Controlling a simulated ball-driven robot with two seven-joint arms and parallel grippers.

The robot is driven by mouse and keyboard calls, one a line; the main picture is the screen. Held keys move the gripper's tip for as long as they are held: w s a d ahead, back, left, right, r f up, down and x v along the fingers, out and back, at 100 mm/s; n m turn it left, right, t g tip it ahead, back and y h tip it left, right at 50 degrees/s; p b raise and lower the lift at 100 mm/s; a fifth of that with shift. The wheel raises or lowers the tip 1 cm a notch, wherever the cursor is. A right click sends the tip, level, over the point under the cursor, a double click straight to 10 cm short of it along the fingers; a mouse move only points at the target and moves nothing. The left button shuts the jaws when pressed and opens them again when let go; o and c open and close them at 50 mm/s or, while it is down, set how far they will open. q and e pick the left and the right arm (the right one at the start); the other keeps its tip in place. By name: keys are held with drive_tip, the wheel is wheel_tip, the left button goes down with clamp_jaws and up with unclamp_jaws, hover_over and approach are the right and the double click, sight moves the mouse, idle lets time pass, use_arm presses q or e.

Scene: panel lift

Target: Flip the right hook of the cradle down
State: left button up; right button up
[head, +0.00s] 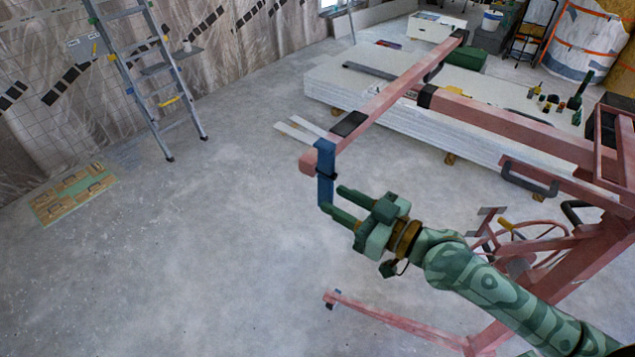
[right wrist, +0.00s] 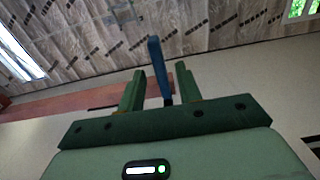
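The pink-red cradle (head: 385,105) of the lift reaches across the head view with a long bar. A blue hook (head: 325,172) sits at the bar's near left end and runs down the picture toward my right gripper (head: 333,199). That gripper is open, its green fingers pointing left at the hook's lower end. In the right wrist view the hook (right wrist: 156,68) stands tall between the two spread fingers and reaches beyond their tips. I see a gap on both sides there, and cannot tell about contact lower down. My left gripper is not in view.
A stack of white panels (head: 480,140) lies behind the cradle. The lift's red frame (head: 560,285) and handwheel (head: 520,245) are beside my right arm. The floor between is clear.

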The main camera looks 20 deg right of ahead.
sight(319, 191)
drive_tip(key=x, duration=0.5)
drive_tip(key=shift+w+a+p, duration=0.25)
drive_tip(key=shift+p, duration=0.1)
clamp_jaws()
